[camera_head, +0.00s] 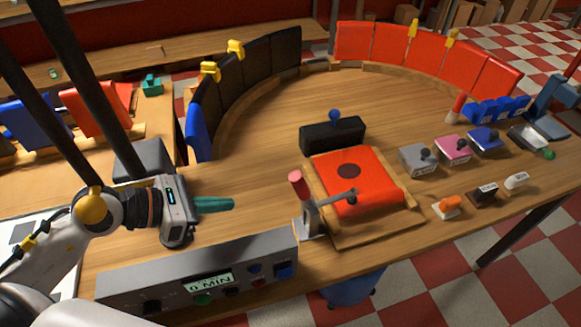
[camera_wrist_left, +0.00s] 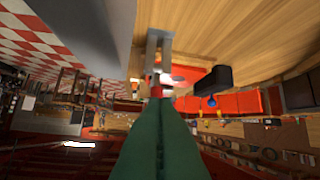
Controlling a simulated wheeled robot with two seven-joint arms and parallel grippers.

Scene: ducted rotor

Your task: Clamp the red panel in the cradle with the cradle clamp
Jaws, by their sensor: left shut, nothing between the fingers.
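The red panel (camera_head: 345,175) lies in the wooden cradle (camera_head: 385,235), with a dark round spot on it. The cradle clamp (camera_head: 312,215) stands at the cradle's near left corner. Its red handle (camera_head: 298,184) points up, and its metal arm reaches over the panel's near edge. I cannot tell whether its tip presses on the panel. My left gripper (camera_head: 226,204) is shut and empty, left of the clamp and apart from it. Its green fingers (camera_wrist_left: 159,112) fill the lower middle of the left wrist view, pointing toward the blurred clamp. My right gripper is not in view.
A grey control box (camera_head: 205,275) with a display stands at the near edge, in front of my left gripper. A black block (camera_head: 332,136) with a blue knob stands behind the cradle. Curved rows of black (camera_head: 255,70) and red panels (camera_head: 388,46) stand farther back. Small coloured blocks (camera_head: 453,149) lie right.

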